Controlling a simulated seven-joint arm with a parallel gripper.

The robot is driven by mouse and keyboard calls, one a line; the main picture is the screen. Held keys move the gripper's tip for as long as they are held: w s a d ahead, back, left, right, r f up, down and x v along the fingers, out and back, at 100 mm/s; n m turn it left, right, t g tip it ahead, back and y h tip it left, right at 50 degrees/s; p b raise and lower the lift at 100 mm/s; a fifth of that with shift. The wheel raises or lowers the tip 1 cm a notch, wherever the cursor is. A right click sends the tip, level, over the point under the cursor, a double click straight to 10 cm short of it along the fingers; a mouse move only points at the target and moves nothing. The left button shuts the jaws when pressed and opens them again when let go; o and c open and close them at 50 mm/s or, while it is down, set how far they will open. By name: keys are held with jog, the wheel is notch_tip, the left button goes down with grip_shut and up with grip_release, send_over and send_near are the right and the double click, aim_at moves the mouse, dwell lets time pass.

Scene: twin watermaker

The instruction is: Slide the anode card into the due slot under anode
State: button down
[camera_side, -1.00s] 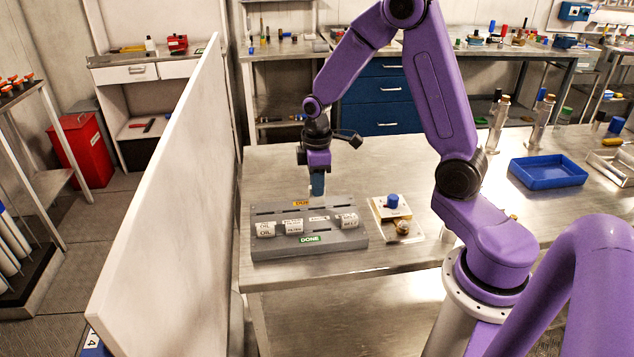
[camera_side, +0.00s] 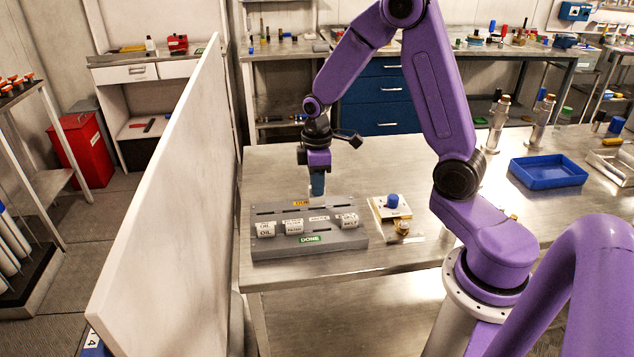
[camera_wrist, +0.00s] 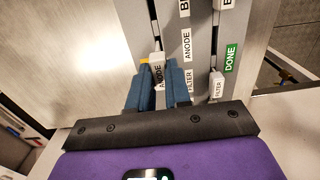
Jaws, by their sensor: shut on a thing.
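My gripper (camera_side: 317,194) points down over the back, due row of the grey rack (camera_side: 340,241). In the wrist view, its blue fingers (camera_wrist: 157,75) are shut on the white anode card (camera_wrist: 157,72), whose ANODE lettering shows between them. The card sits beside the rack's ANODE label (camera_wrist: 187,45), on the due side. The yellow DUE label (camera_side: 301,203) is beside the gripper in the side view. Whether the card's lower edge is in the slot is hidden by the fingers.
The front row near the green DONE label (camera_side: 310,239) holds the oil card (camera_side: 265,230), filter card (camera_side: 294,227) and belt card (camera_side: 348,221). A small tray with a blue knob (camera_side: 393,201) is right of the rack. A white panel (camera_side: 170,200) stands left.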

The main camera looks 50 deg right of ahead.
jog(key=shift+f, duration=1.85)
jog(key=c, duration=1)
grip_release()
jog(key=shift+r, duration=0.1)
notch_tip(320, 180, up, 17)
jog(key=shift+r, duration=0.1)
